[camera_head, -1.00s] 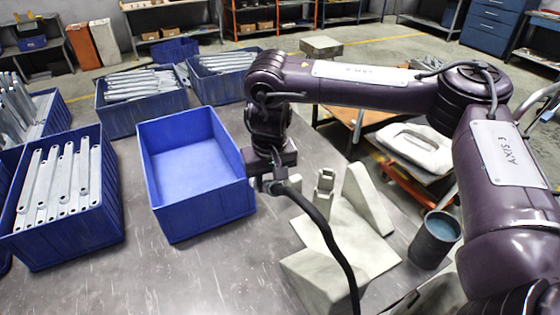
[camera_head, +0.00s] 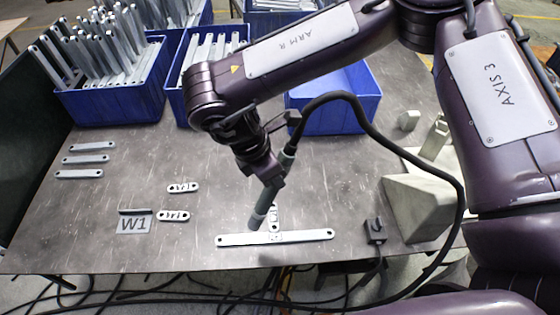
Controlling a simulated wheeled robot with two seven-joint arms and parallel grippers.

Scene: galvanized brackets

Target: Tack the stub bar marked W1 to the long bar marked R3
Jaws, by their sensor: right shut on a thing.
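My right gripper (camera_head: 270,176) is shut on a welding torch (camera_head: 260,214) with a black cable. Whether the nozzle touches is unclear. The markings on these two bars are too small to read surely. My left gripper is out of view.
Three bars (camera_head: 85,159) lie at the far left of the table (camera_head: 110,195). Blue bins (camera_head: 110,106) of upright bars stand behind. An emptier blue bin (camera_head: 335,120) is behind my right arm. A pale block (camera_head: 418,205) and a small dark box (camera_head: 374,230) are at right.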

